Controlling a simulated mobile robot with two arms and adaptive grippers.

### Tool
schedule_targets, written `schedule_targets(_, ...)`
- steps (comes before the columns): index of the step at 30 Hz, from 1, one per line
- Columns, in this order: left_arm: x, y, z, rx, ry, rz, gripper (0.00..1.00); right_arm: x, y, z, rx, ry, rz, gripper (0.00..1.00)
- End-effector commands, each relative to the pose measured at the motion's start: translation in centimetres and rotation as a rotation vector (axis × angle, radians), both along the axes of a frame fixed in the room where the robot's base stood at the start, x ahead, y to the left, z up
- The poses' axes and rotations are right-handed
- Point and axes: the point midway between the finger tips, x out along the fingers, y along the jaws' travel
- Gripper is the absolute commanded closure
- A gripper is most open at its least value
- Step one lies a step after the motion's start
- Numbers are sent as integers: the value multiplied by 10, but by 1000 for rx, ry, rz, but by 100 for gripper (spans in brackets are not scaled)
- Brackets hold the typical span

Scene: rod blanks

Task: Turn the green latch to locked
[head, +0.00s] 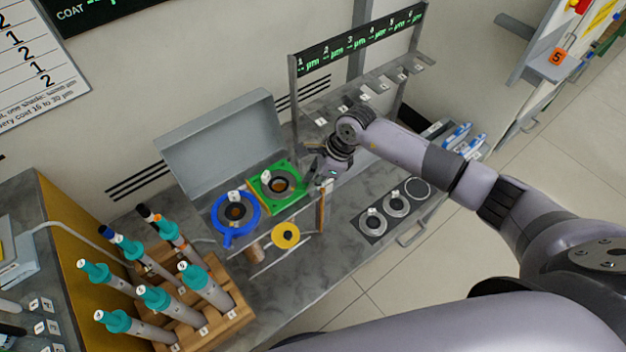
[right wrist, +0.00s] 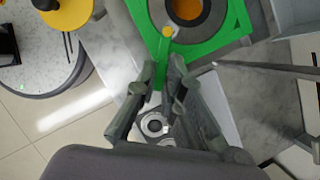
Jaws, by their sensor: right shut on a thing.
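The green square fixture (head: 262,200) with a round dark-centred opening sits on the bench, and it fills the top of the right wrist view (right wrist: 208,48). Its green latch (right wrist: 160,70) is a narrow bar with a yellow knob (right wrist: 167,32) at the fixture end, pointing away from the plate. My right gripper (head: 318,176) is at the fixture's right side. In the right wrist view its fingers (right wrist: 162,72) are shut on the latch bar, one on each side. In the head view the gripper hides the latch. My left gripper is not in view.
A blue round fixture (head: 217,228) sits left of the green one, with a grey raised panel (head: 220,140) behind. A yellow disc (head: 286,246) is in front. A wooden rack (head: 222,322) of teal-topped rods stands front left. A gauge stand (head: 292,90) rises behind my right gripper.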

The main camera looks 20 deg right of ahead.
Motion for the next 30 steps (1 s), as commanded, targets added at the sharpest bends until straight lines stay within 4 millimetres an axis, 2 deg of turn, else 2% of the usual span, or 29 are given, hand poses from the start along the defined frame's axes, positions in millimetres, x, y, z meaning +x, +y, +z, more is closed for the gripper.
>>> schedule_targets(12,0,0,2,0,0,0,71,-1,0,1,0,-1,-195,100)
schedule_targets(28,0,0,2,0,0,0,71,0,0,1,0,0,-223,100)
schedule_targets(29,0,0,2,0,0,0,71,0,0,1,0,0,-223,89)
schedule_targets(30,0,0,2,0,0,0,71,0,0,1,0,0,-223,86)
